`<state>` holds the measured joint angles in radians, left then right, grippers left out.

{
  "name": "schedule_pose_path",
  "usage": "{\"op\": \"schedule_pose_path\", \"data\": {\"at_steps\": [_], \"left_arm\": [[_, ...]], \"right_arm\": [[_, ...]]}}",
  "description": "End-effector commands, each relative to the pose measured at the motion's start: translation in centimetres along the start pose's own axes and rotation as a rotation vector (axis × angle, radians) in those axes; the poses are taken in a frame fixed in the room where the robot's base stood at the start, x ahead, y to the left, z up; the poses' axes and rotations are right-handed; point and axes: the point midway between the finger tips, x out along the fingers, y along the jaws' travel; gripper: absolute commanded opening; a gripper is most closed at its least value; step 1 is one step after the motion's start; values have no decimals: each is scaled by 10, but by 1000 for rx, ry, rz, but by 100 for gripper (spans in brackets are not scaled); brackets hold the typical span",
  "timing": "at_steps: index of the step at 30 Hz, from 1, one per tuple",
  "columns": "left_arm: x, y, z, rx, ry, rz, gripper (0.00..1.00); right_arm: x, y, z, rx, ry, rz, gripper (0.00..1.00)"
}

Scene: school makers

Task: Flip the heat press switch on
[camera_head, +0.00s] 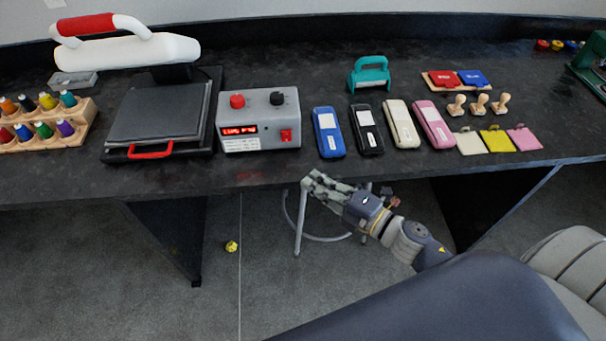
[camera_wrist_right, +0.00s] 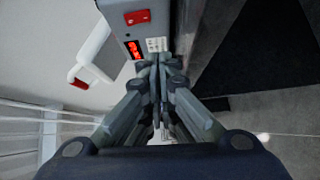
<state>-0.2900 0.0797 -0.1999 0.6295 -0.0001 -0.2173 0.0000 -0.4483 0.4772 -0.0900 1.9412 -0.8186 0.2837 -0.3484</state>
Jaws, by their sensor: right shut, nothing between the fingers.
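The heat press (camera_head: 155,110) stands on the left part of the dark table, with a white and red top arm and a red front handle. Its grey control box (camera_head: 258,105) is just right of it, with a red knob, a black knob and a lit red display. The red switch (camera_head: 286,136) is at the box's lower right front; it also shows in the right wrist view (camera_wrist_right: 137,17). My right gripper (camera_head: 308,180) is shut and empty, in front of the table edge, below and to the right of the switch, apart from it. My left gripper is not in view.
A teal punch (camera_head: 369,74), stamps (camera_head: 480,104) and ink pads stand further right. A thread rack (camera_head: 45,122) is at far left. A stool (camera_head: 300,225) stands beneath the table.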

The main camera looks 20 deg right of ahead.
Motion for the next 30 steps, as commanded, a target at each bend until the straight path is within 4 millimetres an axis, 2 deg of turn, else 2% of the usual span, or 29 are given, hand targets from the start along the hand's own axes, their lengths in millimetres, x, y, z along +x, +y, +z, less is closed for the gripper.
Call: {"op": "schedule_pose_path", "data": {"at_steps": [3,9,17,30], "left_arm": [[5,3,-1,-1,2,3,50],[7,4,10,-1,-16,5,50],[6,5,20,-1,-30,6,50],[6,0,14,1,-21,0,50]], "right_arm": [[-15,-4,0,1,0,-1,0],[-27,-4,0,0,1,0,0],[-28,-3,0,-1,0,1,0],[-28,-3,0,0,0,0,0]]}}
